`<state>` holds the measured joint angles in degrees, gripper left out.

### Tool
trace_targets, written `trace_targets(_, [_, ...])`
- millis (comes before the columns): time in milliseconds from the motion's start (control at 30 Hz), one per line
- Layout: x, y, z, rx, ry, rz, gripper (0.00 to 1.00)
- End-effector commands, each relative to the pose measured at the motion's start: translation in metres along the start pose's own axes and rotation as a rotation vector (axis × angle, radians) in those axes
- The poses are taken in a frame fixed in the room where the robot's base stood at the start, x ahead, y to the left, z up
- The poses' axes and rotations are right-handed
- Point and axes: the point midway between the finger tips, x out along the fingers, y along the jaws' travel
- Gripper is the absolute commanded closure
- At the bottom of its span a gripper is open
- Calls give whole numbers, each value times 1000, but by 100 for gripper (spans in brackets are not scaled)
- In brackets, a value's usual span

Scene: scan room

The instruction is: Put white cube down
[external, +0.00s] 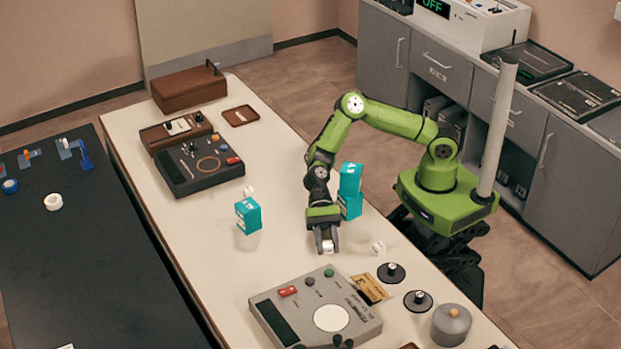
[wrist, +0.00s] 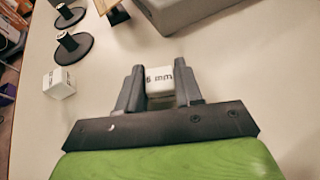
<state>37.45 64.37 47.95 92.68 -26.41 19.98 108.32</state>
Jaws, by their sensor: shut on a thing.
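My gripper (external: 327,240) points down over the white table (external: 200,262) and is shut on a white cube (external: 328,248). In the wrist view the white cube (wrist: 159,80) sits between the two fingers (wrist: 158,88), with "mm" lettering on its face. I cannot tell whether the cube touches the table or hangs just above it. A second white cube (external: 378,248) stands on the table just right of my gripper; it also shows at the left in the wrist view (wrist: 58,84).
Two stacked teal boxes (external: 350,192) stand close behind my gripper, and another teal box (external: 248,216) stands to its left. A grey device (external: 318,312) lies in front. Two black discs with posts (external: 391,273) and a grey canister (external: 451,325) are front right. The table's left middle is clear.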

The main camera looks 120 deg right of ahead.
Motion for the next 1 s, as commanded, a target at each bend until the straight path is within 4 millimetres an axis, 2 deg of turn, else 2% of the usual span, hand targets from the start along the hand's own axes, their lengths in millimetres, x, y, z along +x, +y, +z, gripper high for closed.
trace_targets(100, [1, 0, -2, 1, 0, 0, 94])
trace_targets(133, [0, 0, -2, 0, 0, 0, 60])
trace_targets(267, [0, 0, -1, 0, 0, 0, 40])
trace_targets(600, [-4, -1, 1, 1, 1, -2, 39])
trace_targets(667, [-15, -1, 2, 1, 1, -3, 39])
trace_targets(900, [-80, -1, 5, 2, 0, -6, 39])
trace_targets(1000, [-101, -1, 4, 2, 0, -4, 39])
